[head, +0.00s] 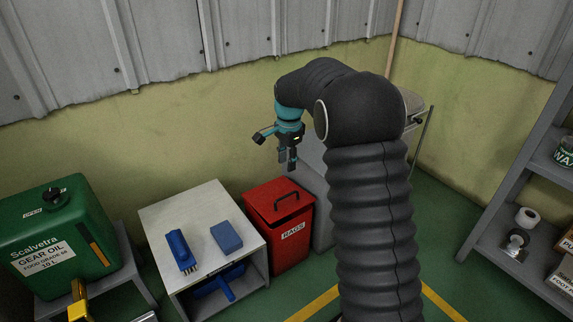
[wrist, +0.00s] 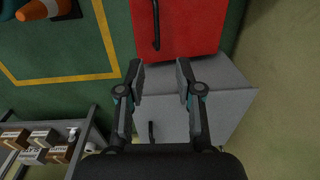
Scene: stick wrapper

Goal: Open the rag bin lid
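The red rag bin (head: 276,252) stands on the floor between the white-topped stand and a grey cabinet, with a white label on its front. Its red lid (head: 272,203) lies shut on top and carries a dark bar handle (head: 286,192). My gripper (head: 287,167) hangs above and behind the lid, pointing down, apart from it. In the wrist view the gripper (wrist: 160,76) is open and empty, its fingers over the grey cabinet top. The red lid (wrist: 200,28) and its handle (wrist: 155,25) show beyond the fingertips.
A grey cabinet (wrist: 228,98) adjoins the bin. The white stand (head: 168,207) holds a blue brush (head: 181,250) and a blue block (head: 226,238). A green oil can (head: 60,240) is far left. Grey shelves (head: 490,240) stand at the right. The wall is close behind.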

